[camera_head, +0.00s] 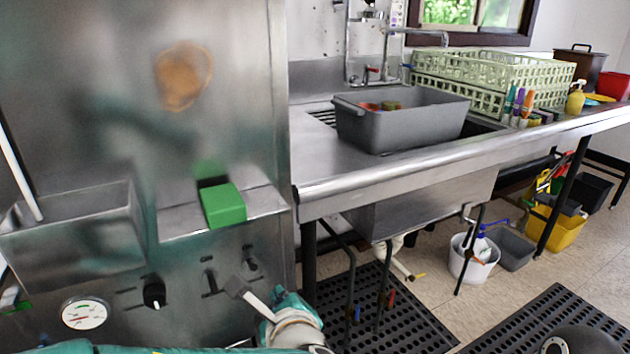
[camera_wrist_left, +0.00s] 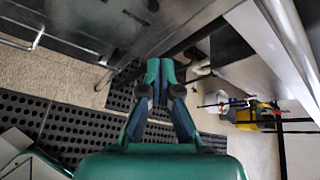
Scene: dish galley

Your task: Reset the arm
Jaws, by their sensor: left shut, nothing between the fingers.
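My left gripper (camera_wrist_left: 160,72) shows in the left wrist view with its two teal and dark fingers brought together at the tips. Nothing is between them. In the head view, part of my left arm and its teal gripper (camera_head: 289,304) shows low at the bottom centre, in front of the steel machine and left of the sink's legs. The fingertips are hard to make out there. My right gripper is not in view.
A steel machine (camera_head: 90,110) with a green block (camera_head: 223,205) on its ledge stands close on the left. The steel counter (camera_head: 320,170) holds a grey tub (camera_head: 400,125) and green racks (camera_head: 490,70). Black floor mats (camera_head: 400,315) and a white bucket (camera_head: 472,262) lie below.

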